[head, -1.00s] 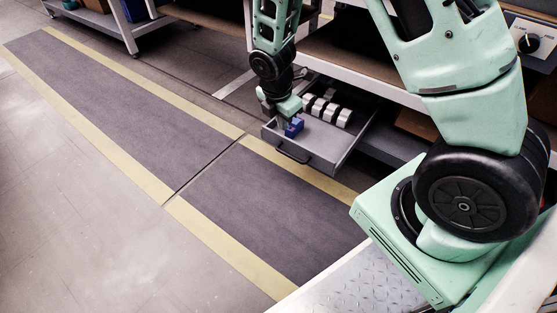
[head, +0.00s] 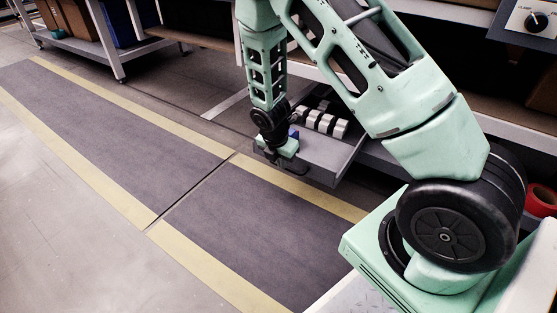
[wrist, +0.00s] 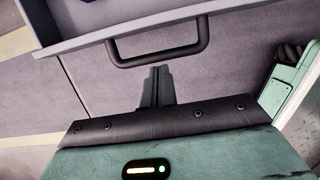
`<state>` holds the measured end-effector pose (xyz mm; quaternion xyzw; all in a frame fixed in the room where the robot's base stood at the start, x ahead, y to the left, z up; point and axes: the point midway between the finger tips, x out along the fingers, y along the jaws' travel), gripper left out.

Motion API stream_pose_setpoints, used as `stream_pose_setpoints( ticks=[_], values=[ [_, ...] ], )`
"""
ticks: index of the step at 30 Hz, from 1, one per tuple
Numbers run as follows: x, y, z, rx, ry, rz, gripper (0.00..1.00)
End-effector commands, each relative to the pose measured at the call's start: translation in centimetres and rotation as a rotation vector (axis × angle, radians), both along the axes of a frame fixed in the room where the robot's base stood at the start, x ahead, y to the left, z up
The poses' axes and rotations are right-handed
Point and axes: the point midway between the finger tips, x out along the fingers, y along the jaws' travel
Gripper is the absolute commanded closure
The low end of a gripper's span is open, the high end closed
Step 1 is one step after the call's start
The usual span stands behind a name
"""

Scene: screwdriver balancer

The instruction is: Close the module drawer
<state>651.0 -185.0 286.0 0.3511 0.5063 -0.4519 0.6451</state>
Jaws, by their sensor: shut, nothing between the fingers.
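The grey module drawer (head: 325,160) stands pulled out from under the bench in the head view. It holds several white-and-black modules (head: 326,123) and a blue object (head: 294,133), partly hidden by my arm. My gripper (head: 290,162) is low at the drawer's front, outside it. In the wrist view the shut, empty fingers (wrist: 158,78) point toward the drawer's dark bar handle (wrist: 160,55) on the grey front (wrist: 215,14). The fingertips appear just short of the handle in the picture; I cannot tell whether they touch.
The bench (head: 470,121) stands above and behind the drawer. A dark floor mat (head: 130,140) with yellow borders lies clear to the left. A wheeled cart (head: 92,50) is at the back left. A red roll (head: 541,199) lies at the right under the bench.

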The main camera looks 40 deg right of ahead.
Motion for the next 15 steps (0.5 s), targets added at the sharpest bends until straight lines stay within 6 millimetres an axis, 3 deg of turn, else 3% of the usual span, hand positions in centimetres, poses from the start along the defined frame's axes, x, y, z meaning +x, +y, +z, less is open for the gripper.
stream_pose_setpoints(
  ticks=[1,6,15],
  values=[
    [0.5,-1.2,-0.1,0.000,-0.008,-0.010,1.00],
    [1.1,-2.9,0.1,-0.001,-0.007,-0.008,1.00],
    [1.3,-3.5,0.5,0.000,-0.005,-0.004,1.00]
  ],
)
